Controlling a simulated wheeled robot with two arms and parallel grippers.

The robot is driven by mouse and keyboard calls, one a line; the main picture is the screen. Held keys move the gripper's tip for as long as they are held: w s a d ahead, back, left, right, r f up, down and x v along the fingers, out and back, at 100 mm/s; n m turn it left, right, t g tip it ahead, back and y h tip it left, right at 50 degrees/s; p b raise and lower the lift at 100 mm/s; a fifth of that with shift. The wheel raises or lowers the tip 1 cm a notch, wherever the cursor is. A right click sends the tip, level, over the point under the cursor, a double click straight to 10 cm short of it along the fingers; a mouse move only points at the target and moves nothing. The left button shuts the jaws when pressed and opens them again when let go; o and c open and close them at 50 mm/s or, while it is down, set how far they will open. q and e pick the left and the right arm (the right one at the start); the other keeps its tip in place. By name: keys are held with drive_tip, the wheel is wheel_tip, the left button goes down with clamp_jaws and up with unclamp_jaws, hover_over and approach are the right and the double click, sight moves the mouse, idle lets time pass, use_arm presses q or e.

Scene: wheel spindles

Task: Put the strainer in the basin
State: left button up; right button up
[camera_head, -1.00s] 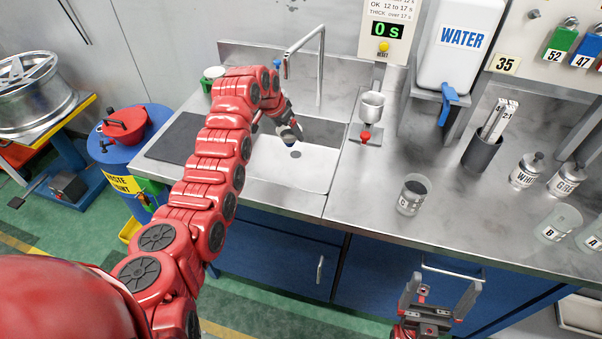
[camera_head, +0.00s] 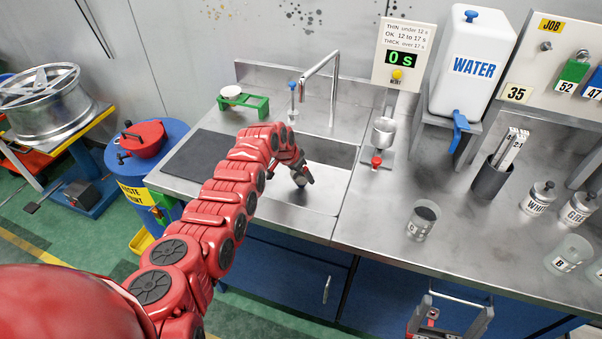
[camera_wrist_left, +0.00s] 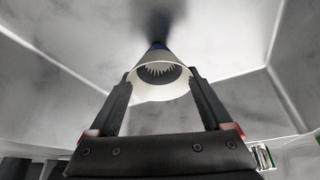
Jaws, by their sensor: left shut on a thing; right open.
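The strainer (camera_wrist_left: 160,72), a pale cone with a toothed inner edge and a dark bluish narrow end, is between the fingers of my left gripper (camera_wrist_left: 160,80) in the left wrist view. The gripper is shut on it. In the head view my left gripper (camera_head: 302,179) is inside the sink basin (camera_head: 325,195), over its floor. The strainer is too small and covered there to make out clearly, and I cannot tell whether it touches the floor. My right gripper (camera_head: 458,302) is open and empty in front of the counter's front edge.
A tap (camera_head: 333,85) stands behind the basin. A green stand with a white top (camera_head: 245,104) is at back left. A metal cup on a stand (camera_head: 383,132) is right of the basin. A labelled beaker (camera_head: 422,220) and a dark holder (camera_head: 491,178) stand further right.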

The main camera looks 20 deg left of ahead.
use_arm(q)
drive_tip(key=o, duration=1.1)
drive_tip(key=shift+f, duration=0.15)
drive_tip(key=shift+r, duration=0.3)
drive_tip(key=shift+s, duration=0.1)
drive_tip(key=shift+a+r, duration=0.1)
drive_tip(key=shift+r, duration=0.25)
drive_tip(key=b+v, duration=0.1)
drive_tip(key=v, duration=1)
drive_tip(key=shift+b, duration=0.3)
drive_tip(key=shift+r, duration=0.15)
